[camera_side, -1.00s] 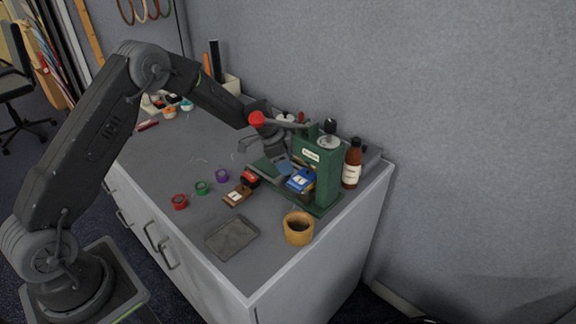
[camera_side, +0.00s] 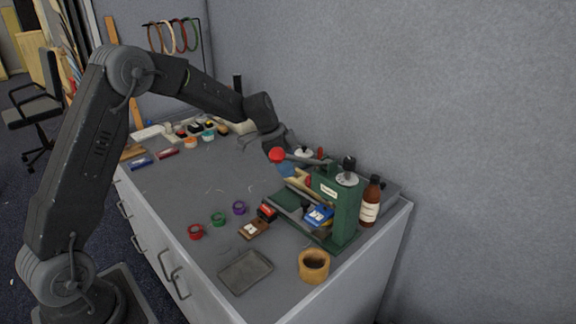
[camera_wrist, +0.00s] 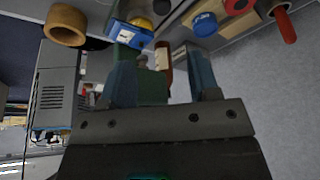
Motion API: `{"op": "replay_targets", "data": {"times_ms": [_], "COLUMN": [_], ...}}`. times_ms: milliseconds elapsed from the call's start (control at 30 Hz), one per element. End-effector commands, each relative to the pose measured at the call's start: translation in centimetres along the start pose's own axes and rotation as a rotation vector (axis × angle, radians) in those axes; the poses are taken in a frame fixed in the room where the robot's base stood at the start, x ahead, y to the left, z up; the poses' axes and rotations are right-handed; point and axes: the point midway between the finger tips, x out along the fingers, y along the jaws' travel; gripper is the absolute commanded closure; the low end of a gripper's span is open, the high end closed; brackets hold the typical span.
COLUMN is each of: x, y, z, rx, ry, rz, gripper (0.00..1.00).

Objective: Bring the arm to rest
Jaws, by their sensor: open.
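My gripper (camera_side: 284,168) is at the end of my bent arm, above the table near the left side of the green press (camera_side: 345,205). In the wrist view my gripper (camera_wrist: 163,75) shows two blue fingers spread apart, with nothing clearly held between them. The press has a lever with a red knob (camera_side: 277,155), which overlaps my gripper in the side view. A blue box (camera_side: 319,216) sits at the press, and it also shows beyond the fingers in the wrist view (camera_wrist: 130,35).
A brown bottle (camera_side: 370,203) stands behind the press and a tan ring-shaped cup (camera_side: 313,265) in front. A grey tray (camera_side: 245,272), a brown block (camera_side: 253,229) and red (camera_side: 196,232), green (camera_side: 218,219) and purple (camera_side: 239,208) rolls lie left. The table's left middle is clear.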

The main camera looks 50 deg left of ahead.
Motion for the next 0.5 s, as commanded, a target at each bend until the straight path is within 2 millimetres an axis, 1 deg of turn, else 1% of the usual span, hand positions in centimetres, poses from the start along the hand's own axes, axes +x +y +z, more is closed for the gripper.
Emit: {"op": "replay_targets", "data": {"times_ms": [67,167,267,300,367,400,500], "x": [-0.1,-1.4,-4.0,-5.4,-7.4,-8.7,-11.3], "y": [0.1,0.8,2.8,3.8,5.6,6.8,9.4], "z": [-0.1,-0.3,-0.7,-0.8,-0.7,-0.5,0.1], "rx": [0.001,0.008,0.021,0.028,0.037,0.042,0.051], "ry": [-0.001,-0.008,-0.027,-0.037,-0.054,-0.063,-0.082], "rz": [-0.003,-0.02,-0.062,-0.085,-0.124,-0.15,-0.212], "gripper": [0.44,0.44,0.44,0.44,0.44,0.44,0.44]}}
